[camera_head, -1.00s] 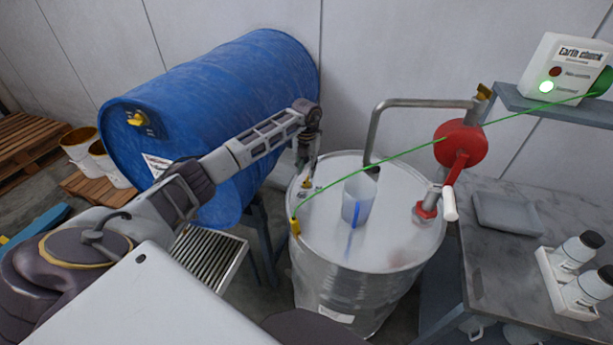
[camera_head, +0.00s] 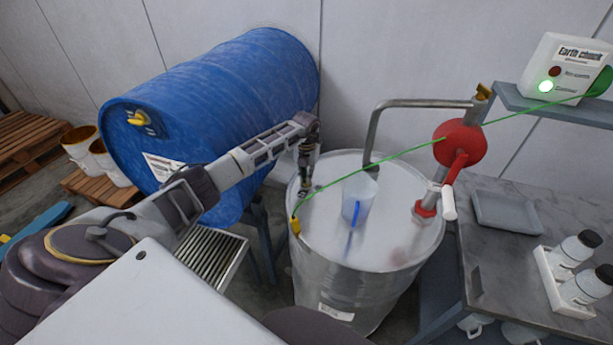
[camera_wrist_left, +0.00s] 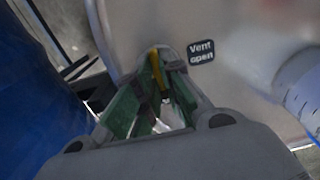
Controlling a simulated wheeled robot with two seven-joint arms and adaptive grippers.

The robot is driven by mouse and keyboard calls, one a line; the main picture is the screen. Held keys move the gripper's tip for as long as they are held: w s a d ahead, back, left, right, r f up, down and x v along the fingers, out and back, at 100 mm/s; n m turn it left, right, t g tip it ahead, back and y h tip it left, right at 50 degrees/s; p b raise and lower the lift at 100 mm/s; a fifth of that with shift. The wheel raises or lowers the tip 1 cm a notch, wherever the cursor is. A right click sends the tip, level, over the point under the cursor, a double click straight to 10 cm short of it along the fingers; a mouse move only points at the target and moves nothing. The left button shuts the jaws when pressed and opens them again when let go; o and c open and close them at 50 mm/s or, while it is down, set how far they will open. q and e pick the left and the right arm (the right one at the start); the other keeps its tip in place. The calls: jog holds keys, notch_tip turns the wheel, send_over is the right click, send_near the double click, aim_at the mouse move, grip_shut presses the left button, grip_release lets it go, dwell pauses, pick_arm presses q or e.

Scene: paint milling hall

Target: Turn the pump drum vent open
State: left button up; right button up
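The pump drum (camera_head: 350,275) is a pale metal drum, upright in the middle of the head view. My left gripper (camera_head: 304,190) points down at the left rear of its lid. In the left wrist view, a yellow vent lever (camera_wrist_left: 157,68) shows between the tips of my left gripper (camera_wrist_left: 157,80). The fingertips are close around the lever, but I cannot tell whether they press on it. A dark "Vent open" label (camera_wrist_left: 201,52) is on the lid beside it. In the head view the gripper hides the vent. My right gripper is not in view.
A yellow earth clamp (camera_head: 296,227) grips the drum rim, with a green wire running to the earth check box (camera_head: 568,70). A clear jug (camera_head: 358,199) and red hand pump (camera_head: 460,145) stand on the lid. A blue drum (camera_head: 225,110) lies behind my left arm.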

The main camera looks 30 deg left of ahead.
pick_arm(q)
jog(key=shift+n, duration=0.5)
grip_shut()
jog(key=n, duration=0.3)
jog(key=shift+n+p, duration=0.35)
jog(key=shift+n, duration=0.05)
jog(key=n+p, duration=0.1)
jog(key=n, duration=0.3)
jog(key=n+p, duration=0.1)
jog(key=n, duration=0.4)
jog(key=shift+r, duration=0.1)
jog(key=shift+n+p, duration=0.9)
jog(key=shift+n, duration=1.2)
jog(key=o, duration=0.6)
grip_release()
